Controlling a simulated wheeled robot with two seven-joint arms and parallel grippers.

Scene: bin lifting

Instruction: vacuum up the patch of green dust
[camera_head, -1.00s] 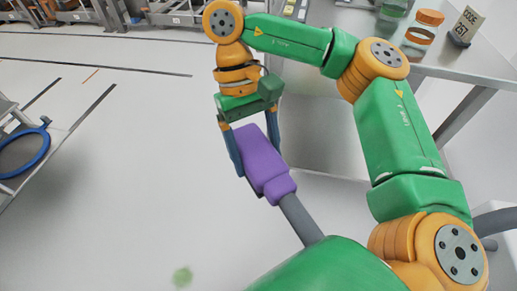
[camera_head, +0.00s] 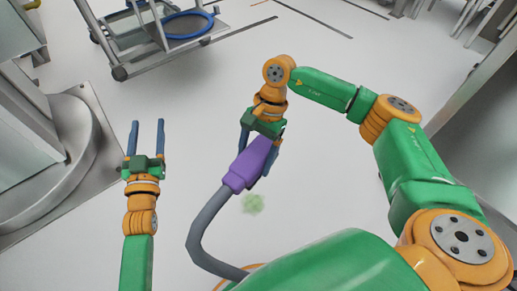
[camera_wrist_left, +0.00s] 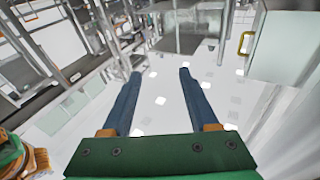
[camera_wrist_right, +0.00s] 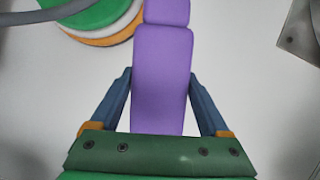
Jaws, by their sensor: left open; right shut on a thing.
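The patch of green dust (camera_head: 252,204) lies on the pale floor in the head view, just below and right of the purple vacuum handle (camera_head: 248,165). My right gripper (camera_head: 258,160) is shut on the purple handle, which also fills the middle of the right wrist view (camera_wrist_right: 162,80). A grey hose (camera_head: 200,225) runs from the handle's lower end and curves down toward my base. My left gripper (camera_head: 147,140) is open and empty, left of the handle; its two blue fingers show apart in the left wrist view (camera_wrist_left: 155,95). The dust is not visible in either wrist view.
A metal cart (camera_head: 150,35) with a blue hoop (camera_head: 188,24) stands at the upper left. A rounded steel fixture (camera_head: 60,150) is at the left, near my left arm. A steel surface (camera_head: 475,110) is at the right. The floor around the dust is clear.

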